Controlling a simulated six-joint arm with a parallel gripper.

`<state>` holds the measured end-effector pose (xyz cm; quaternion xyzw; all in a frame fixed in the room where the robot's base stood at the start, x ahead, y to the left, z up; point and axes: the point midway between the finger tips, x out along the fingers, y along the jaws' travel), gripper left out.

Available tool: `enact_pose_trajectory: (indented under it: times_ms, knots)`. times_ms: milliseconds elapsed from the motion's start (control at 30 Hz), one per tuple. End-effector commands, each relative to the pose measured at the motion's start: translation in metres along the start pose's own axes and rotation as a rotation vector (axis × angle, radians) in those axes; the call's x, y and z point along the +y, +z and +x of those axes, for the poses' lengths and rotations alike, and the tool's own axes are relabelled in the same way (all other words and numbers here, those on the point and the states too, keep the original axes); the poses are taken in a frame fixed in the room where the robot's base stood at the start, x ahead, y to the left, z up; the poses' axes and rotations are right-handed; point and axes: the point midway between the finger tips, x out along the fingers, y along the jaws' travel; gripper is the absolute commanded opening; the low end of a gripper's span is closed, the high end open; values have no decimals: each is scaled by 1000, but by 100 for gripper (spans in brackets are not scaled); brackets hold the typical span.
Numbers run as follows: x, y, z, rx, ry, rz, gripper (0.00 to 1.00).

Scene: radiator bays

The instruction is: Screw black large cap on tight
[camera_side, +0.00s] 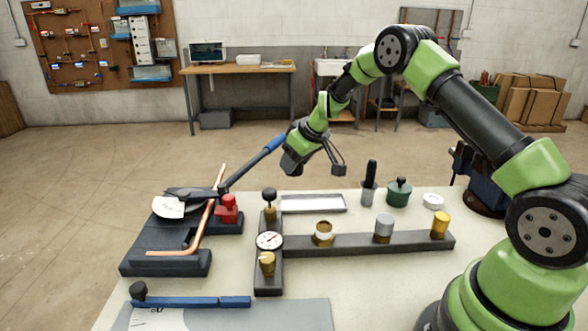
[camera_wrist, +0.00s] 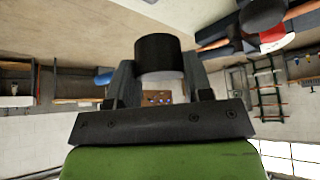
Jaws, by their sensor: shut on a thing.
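My gripper (camera_side: 337,163) hangs in the air above and behind the bench fixture, close to the end of a blue lever handle. In the wrist view my gripper (camera_wrist: 158,80) is shut on a black cylinder, which looks like the black large cap (camera_wrist: 160,52). I cannot make the cap out clearly in the side view. A dark manifold bar (camera_side: 415,241) on the bench bears a brass fitting with a pale band (camera_side: 323,233), a grey-topped fitting (camera_side: 384,227) and a yellow-brass one (camera_side: 440,225). The held cap is apart from all of them.
A pipe bender (camera_side: 165,255) with a blue-handled lever (camera_side: 262,152) stands left, holding a copper pipe. A gauge (camera_side: 269,241), shallow tray (camera_side: 313,203), black-handled tool (camera_side: 369,184), green pot (camera_side: 398,193) and white ring (camera_side: 433,201) are on the bench.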

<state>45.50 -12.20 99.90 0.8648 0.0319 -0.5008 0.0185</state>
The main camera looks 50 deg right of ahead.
Motion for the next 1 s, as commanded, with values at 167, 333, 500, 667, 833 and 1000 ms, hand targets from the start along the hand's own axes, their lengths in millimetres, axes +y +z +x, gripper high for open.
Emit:
enact_pose_trajectory:
  times_ms: [167, 333, 500, 667, 833, 1000]
  knots:
    - [-6, 16, -7, -1, -85, -138, 22]
    - [-18, 37, -19, 0, -211, -354, 22]
    - [-36, 64, -39, 2, -395, -674, 22]
    - [-58, 88, -63, 2, -578, -998, 22]
    - [-74, 103, -84, 2, -708, -1227, 22]
    - [-79, 111, -86, 2, -751, -1298, 22]
